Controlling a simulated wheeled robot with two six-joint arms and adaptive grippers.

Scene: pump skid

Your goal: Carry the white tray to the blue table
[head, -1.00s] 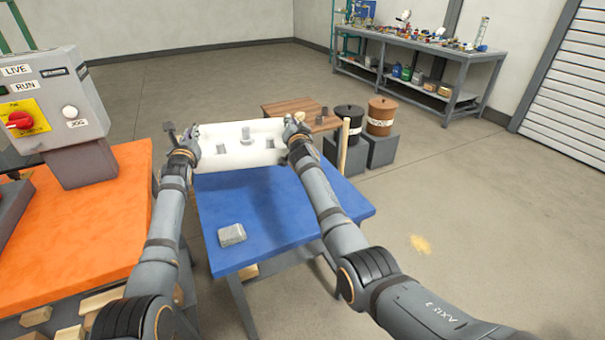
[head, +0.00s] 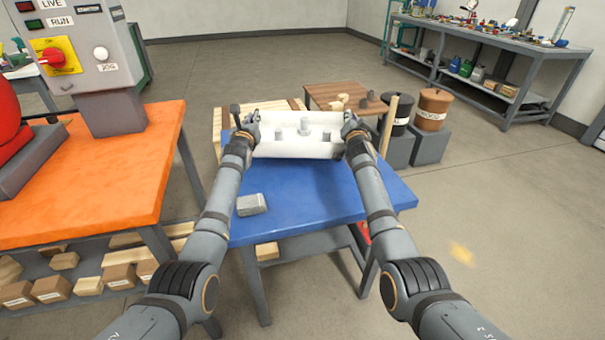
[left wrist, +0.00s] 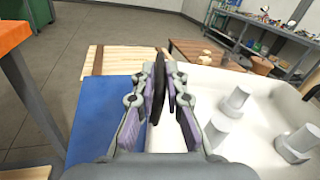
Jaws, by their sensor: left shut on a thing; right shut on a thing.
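The white tray (head: 298,149) is held between my two grippers over the far part of the blue table (head: 300,200). Several grey upright pieces stand in it. My left gripper (head: 248,134) is shut on the tray's left end, and my right gripper (head: 353,130) is shut on its right end. In the left wrist view the left fingers (left wrist: 160,90) close around the tray's rim, with the tray (left wrist: 255,140) to their right and the blue table (left wrist: 100,110) below. I cannot tell whether the tray touches the table top.
A grey block (head: 251,204) lies on the blue table's near left part. The orange table (head: 90,180) with a control box (head: 80,40) is at left. Wooden tables (head: 340,94) and two bins (head: 433,108) stand behind.

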